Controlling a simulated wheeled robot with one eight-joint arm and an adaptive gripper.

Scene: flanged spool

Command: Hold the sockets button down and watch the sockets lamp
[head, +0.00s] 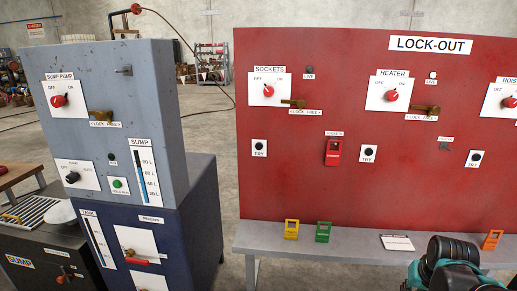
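The sockets button (259,147) is a round black button on a white TRY plate, low on the left of the red lock-out board (300,190). Nothing touches it. The sockets lamp (309,69) is a small dark dot above a LIVE label, right of the SOCKETS plate, and looks unlit. The red sockets switch (268,91) sits on that plate between OFF and ON, its exact setting hard to read. A brass lever (293,103) lies at the plate's lower right above a LOCK FREE label. My gripper's fingers are not seen.
A teal and black body (447,268), apparently part of my arm, shows at bottom right. Yellow (291,229), green (323,231) and orange (492,239) tags stand on the grey ledge (262,238). A red lock (333,152) hangs between the sockets and heater (369,151) buttons. A sump cabinet (115,65) stands left.

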